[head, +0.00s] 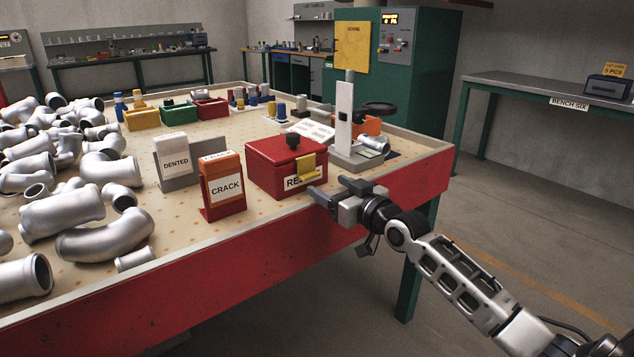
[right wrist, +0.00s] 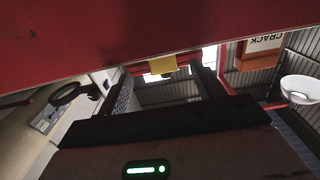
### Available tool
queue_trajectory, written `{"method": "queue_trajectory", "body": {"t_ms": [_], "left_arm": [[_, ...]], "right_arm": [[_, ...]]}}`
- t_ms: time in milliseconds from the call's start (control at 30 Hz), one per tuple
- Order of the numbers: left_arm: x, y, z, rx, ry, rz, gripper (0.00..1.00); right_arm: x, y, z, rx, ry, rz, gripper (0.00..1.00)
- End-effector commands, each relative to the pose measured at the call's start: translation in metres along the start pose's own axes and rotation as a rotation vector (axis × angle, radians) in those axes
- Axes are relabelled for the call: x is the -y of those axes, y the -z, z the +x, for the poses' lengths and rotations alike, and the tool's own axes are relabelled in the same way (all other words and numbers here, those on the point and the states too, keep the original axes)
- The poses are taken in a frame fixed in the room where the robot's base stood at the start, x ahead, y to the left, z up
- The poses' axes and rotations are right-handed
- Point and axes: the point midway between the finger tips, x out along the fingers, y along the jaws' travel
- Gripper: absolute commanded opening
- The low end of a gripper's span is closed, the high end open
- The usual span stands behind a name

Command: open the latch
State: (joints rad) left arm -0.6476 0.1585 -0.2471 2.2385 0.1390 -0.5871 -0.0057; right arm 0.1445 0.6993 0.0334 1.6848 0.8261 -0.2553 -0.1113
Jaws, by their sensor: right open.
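A yellow latch (head: 308,167) hangs over the box's front face at the right. My right gripper (head: 330,190) is open, just in front of the box at the bench edge, near the latch and apart from it. In the right wrist view, which is upside down, the latch (right wrist: 163,64) shows beyond the two spread fingers (right wrist: 162,88), with nothing between them. My left gripper is in neither view.
An orange CRACK block (head: 224,186) and a grey DENTED block (head: 178,160) stand left of the box. A white upright stand (head: 343,120) is behind it at right. Silver pipe castings (head: 75,210) cover the left. The red bench rim (head: 230,247) runs below my gripper.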

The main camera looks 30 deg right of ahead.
Motion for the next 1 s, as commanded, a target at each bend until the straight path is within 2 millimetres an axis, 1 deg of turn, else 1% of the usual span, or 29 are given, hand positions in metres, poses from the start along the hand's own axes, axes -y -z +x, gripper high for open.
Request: {"method": "queue_trajectory", "body": {"t_ms": [33, 100, 300, 500, 733, 767, 800, 867, 900, 1000], "left_arm": [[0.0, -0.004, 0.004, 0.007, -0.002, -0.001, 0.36], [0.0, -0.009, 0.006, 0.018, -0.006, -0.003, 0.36], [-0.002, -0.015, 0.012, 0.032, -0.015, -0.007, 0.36], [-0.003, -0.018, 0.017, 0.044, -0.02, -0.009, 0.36], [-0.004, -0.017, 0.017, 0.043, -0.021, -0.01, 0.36], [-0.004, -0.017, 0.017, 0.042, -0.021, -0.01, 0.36], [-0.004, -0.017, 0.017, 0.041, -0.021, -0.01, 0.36], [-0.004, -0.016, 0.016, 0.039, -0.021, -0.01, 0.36], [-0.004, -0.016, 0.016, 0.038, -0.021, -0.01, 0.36], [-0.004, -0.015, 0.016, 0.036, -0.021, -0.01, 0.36]], "right_arm": [[0.0, 0.0, 0.011, -0.004, -0.001, 0.002, 0.67], [0.0, 0.0, 0.023, -0.004, -0.001, 0.001, 0.67], [0.0, 0.0, 0.047, -0.002, 0.0, 0.002, 0.67], [0.0, 0.0, 0.056, -0.001, 0.0, -0.001, 0.67], [0.0, 0.0, 0.056, 0.0, 0.0, 0.0, 0.67], [0.0, 0.0, 0.056, 0.0, 0.0, 0.0, 0.62], [0.0, 0.0, 0.056, 0.0, 0.0, 0.0, 0.51], [0.0, 0.0, 0.056, 0.0, 0.0, 0.0, 0.34], [0.0, 0.0, 0.056, 0.0, 0.0, 0.0, 0.23], [0.0, 0.0, 0.056, 0.0, 0.0, 0.0, 0.22]]}}
